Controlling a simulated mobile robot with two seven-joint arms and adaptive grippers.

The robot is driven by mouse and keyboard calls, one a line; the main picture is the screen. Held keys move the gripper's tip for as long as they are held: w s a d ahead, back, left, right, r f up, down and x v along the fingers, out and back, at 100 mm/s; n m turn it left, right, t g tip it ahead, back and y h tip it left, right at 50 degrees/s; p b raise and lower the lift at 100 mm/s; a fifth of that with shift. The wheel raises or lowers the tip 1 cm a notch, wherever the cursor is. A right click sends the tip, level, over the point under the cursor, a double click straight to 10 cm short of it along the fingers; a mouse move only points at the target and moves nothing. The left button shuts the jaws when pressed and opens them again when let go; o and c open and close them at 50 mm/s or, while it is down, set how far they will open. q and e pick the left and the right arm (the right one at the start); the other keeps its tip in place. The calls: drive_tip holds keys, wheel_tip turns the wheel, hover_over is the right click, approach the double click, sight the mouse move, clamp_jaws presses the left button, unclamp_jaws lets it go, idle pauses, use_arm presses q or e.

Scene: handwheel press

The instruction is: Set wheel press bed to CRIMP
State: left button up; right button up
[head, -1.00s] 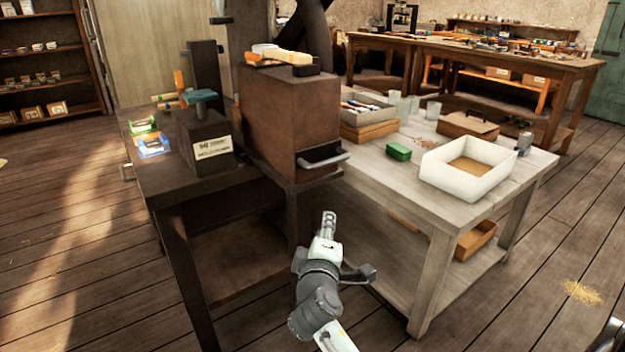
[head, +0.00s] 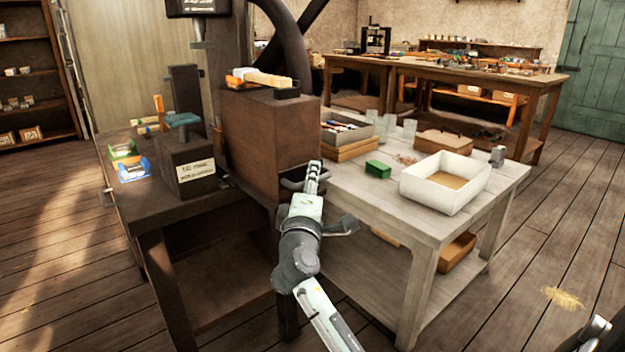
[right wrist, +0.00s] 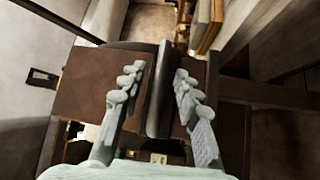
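The press is a dark machine with a brown box-shaped body (head: 265,140) at the middle of the head view and a sign (head: 200,4) at the top edge, its text too small to read. A bar handle (head: 291,185) sticks out low on the front of the brown body. My right gripper (head: 316,172) is at this handle and partly hides it. In the right wrist view, the right gripper (right wrist: 158,84) is open, with a dark bar (right wrist: 159,92) between its fingers. Contact cannot be told. No CRIMP marking is readable.
A dark block with a pale label (head: 196,171) stands left of the body. A pale bench (head: 400,225) adjoins on the right, carrying a white tray (head: 445,200), a green box (head: 378,169) and a divided bin (head: 345,133). Open floor lies in front and right.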

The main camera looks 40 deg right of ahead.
drive_tip(key=shift+c, duration=0.2)
clamp_jaws()
use_arm(q)
drive_tip(key=shift+d, duration=0.1)
